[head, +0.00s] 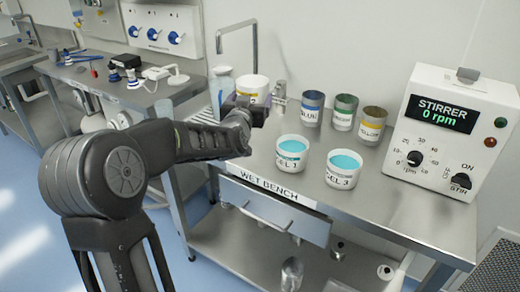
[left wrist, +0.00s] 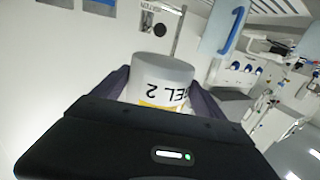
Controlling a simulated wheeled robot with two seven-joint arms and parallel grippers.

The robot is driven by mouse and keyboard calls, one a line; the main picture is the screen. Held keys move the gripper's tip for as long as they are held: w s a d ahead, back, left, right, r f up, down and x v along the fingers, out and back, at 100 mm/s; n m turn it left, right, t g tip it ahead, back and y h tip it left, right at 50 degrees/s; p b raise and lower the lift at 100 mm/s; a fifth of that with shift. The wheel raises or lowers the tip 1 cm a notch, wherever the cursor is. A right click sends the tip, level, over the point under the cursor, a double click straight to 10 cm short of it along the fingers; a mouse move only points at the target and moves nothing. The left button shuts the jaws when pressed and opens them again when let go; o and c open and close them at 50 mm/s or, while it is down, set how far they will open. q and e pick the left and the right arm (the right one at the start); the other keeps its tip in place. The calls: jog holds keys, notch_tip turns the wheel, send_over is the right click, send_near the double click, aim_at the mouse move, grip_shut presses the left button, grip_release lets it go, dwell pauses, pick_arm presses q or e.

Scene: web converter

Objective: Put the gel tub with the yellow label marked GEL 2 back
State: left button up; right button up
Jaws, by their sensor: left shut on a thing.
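My left gripper (head: 250,108) is shut on the white GEL 2 tub (head: 254,83) with the yellow label, above the back left of the wet bench (head: 238,166). The tub (left wrist: 163,74) also shows between the fingers in the left wrist view, its lettering upside down there. In the head view a plain white end is up and the yellow band low, so the tub looks turned over; its mouth is hidden. The GEL 1 tub (head: 291,160) and GEL 3 tub (head: 342,176) stand upright on the bench, with blue gel inside. My right gripper is out of view.
The stirrer box (head: 445,130), reading 0 rpm, stands at right. A tap (head: 252,40) and a clear blue-tinted container (head: 221,86) are near my gripper. The bench front right is clear.

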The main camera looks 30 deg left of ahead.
pick_arm(q)
jog(key=f+b, duration=0.4)
jog(key=f, duration=0.1)
jog(key=shift+w+f, duration=0.1)
jog(key=shift+w, duration=0.1)
jog(key=shift+f, duration=3.15)
jog(key=shift+f+b, duration=0.3)
jog(key=shift+f, duration=1.55)
